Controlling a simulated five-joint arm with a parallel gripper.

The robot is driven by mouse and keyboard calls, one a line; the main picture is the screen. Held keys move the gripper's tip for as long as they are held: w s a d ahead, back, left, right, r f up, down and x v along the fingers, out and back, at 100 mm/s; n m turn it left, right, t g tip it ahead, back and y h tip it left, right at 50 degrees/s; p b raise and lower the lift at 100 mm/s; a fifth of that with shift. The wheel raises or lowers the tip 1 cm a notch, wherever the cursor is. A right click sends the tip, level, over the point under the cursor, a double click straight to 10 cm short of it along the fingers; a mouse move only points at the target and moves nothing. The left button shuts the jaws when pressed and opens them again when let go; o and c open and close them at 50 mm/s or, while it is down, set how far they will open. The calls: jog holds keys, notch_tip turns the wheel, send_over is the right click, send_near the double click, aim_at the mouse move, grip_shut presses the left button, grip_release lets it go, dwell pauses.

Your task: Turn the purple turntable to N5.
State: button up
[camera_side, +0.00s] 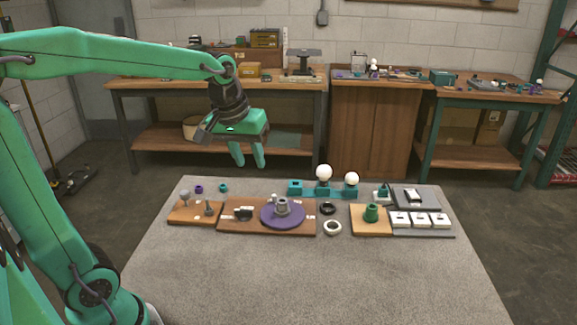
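The purple turntable (268,219) is a flat disc on a brown wooden board (300,229) near the middle of the table. A grey upright fitting (282,207) stands at its centre. Small white marks sit on the board beside the disc, too small to read, so I cannot tell which position the turntable points at. My gripper (248,160) hangs in the air, behind and to the left of the turntable in the picture, well apart from it. Its two green fingers point down with a gap between them, and nothing shows in the gap.
A dark fixture (243,213) stands on the board left of the disc. A teal holder (307,188) with white bulbs is behind it. Black (328,208) and white (332,228) rings lie to the right, near a green part (371,213). The table's front is clear.

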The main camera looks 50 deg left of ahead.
jog(key=w+a+f+n+g, duration=0.2)
jog(key=w+a+f+n, duration=0.25)
jog(key=w, duration=0.45)
jog(key=n+g, duration=0.1)
jog(key=n, duration=0.3)
send_over(274, 195)
notch_tip(274, 195, down, 10)
jog(key=shift+d+f, duration=0.1)
jog(key=shift+d, duration=0.05)
jog(key=shift+w+a+f, duration=0.1)
jog(key=shift+a+f, duration=0.1)
jog(key=shift+f, duration=0.1)
jog(key=shift+f, duration=0.15)
jog(key=shift+f, duration=3.75)
grip_shut()
